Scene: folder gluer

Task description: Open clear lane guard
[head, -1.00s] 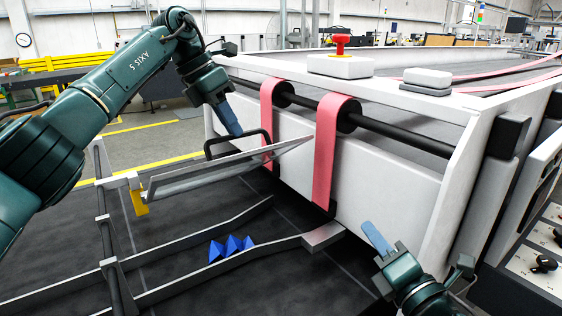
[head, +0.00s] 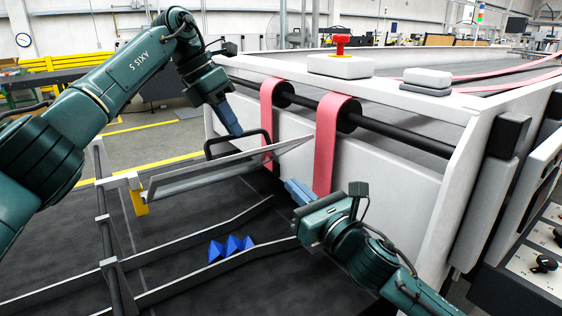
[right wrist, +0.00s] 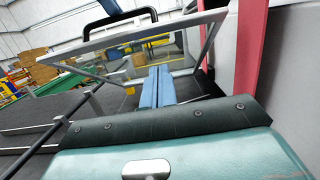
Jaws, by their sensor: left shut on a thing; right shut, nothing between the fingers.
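The clear lane guard (head: 205,172) is a see-through panel in a grey frame, hinged at a post on the left and tilted up above the dark lane. Its black handle (head: 222,136) stands on the upper edge. My left gripper (head: 236,134) is shut on the handle. My right gripper (head: 292,186) is shut and empty, below and right of the panel's free end, close to the pink belts. In the right wrist view the right gripper's blue fingers (right wrist: 157,88) lie together in front of the guard (right wrist: 130,52), with the handle (right wrist: 118,18) above.
Blue folded pieces (head: 230,246) lie on the dark lane between two grey rails. The white machine body (head: 375,190) with pink belts (head: 325,150) stands to the right. A red emergency button (head: 340,42) sits on top.

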